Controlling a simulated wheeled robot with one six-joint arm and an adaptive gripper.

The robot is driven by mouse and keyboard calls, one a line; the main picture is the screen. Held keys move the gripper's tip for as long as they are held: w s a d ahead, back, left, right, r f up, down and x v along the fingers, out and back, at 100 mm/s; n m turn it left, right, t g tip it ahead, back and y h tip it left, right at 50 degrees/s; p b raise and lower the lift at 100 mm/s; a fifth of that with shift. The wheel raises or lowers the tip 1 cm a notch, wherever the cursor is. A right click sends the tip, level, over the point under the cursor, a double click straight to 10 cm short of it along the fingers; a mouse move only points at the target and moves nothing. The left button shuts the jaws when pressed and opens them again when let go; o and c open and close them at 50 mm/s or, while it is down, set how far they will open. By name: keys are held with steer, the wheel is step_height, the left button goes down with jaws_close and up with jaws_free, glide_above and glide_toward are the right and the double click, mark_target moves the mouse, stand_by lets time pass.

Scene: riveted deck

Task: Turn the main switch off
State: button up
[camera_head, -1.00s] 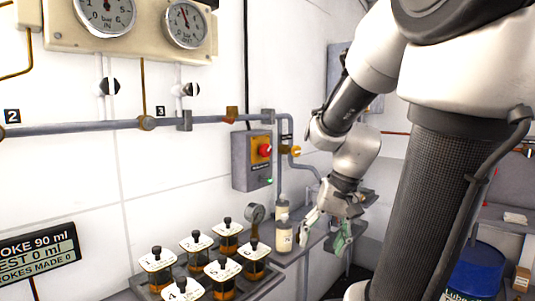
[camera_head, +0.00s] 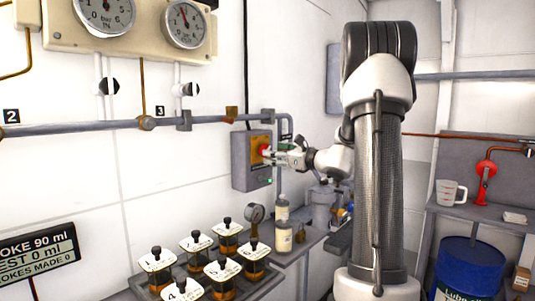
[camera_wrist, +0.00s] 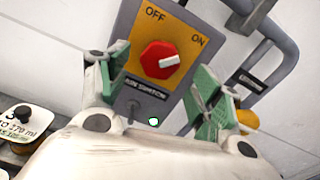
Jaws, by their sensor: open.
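The main switch is a red rotary knob (camera_wrist: 157,58) on a yellow plate marked OFF and ON, set on a grey box (camera_head: 250,172) on the wall. Its white pointer bar points toward ON in the wrist view. A green lamp (camera_wrist: 153,121) shows lit below it. My gripper (camera_wrist: 160,76) is open, with one green-padded finger on each side of the knob and gaps between them. In the head view my gripper (camera_head: 276,156) is right in front of the box and partly covers the knob. Whether the fingertips reach knob depth is not clear.
Pipes with an orange-yellow handle (camera_wrist: 247,119) run just right of the box. A blue drum (camera_head: 467,268) stands at right.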

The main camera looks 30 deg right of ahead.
steer(key=x, duration=0.4)
steer(key=shift+w, duration=0.1)
steer(key=c, duration=1)
